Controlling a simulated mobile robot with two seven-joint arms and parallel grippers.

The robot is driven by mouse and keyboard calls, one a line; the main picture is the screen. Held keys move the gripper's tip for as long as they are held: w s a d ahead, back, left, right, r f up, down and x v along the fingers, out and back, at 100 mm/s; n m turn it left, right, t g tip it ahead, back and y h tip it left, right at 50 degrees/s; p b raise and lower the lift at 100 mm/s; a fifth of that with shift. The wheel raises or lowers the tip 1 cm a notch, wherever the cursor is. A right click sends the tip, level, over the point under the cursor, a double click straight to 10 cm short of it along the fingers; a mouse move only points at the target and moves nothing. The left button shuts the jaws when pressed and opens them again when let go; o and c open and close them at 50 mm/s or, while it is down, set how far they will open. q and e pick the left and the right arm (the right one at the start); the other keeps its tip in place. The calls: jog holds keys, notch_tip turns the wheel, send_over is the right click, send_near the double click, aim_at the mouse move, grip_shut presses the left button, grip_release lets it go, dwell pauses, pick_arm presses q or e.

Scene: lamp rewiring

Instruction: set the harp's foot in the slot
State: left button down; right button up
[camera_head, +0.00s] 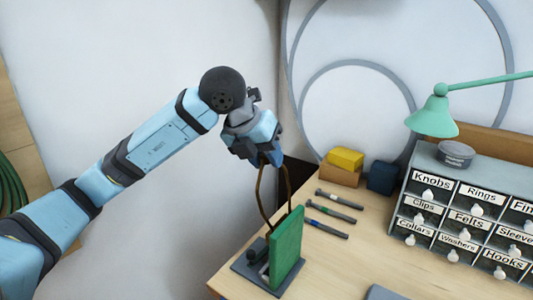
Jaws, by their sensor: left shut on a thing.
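The harp (259,196) is a thin brown wire loop, upright, with its top at my left gripper (271,160). My left gripper is shut on the harp and points down from above. The harp's lower part runs down behind a green upright block (286,246). The block stands on a dark grey base plate (245,271) at the table's left corner. A small dark part (252,257) sits on the plate beside the block. The slot and the harp's foot cannot be made out, so I cannot tell whether they meet. My right gripper is not in view.
Several dark tools (333,212) lie on the wooden table (345,262) right of the block. A labelled drawer cabinet (470,205) and a green lamp (434,115) are at the right.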

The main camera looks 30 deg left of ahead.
pick_arm(q)
jog(key=shift+f+b, duration=0.65)
jog(key=shift+f, duration=0.25)
jog(key=shift+f+b, duration=2.45)
jog(key=shift+f, duration=0.45)
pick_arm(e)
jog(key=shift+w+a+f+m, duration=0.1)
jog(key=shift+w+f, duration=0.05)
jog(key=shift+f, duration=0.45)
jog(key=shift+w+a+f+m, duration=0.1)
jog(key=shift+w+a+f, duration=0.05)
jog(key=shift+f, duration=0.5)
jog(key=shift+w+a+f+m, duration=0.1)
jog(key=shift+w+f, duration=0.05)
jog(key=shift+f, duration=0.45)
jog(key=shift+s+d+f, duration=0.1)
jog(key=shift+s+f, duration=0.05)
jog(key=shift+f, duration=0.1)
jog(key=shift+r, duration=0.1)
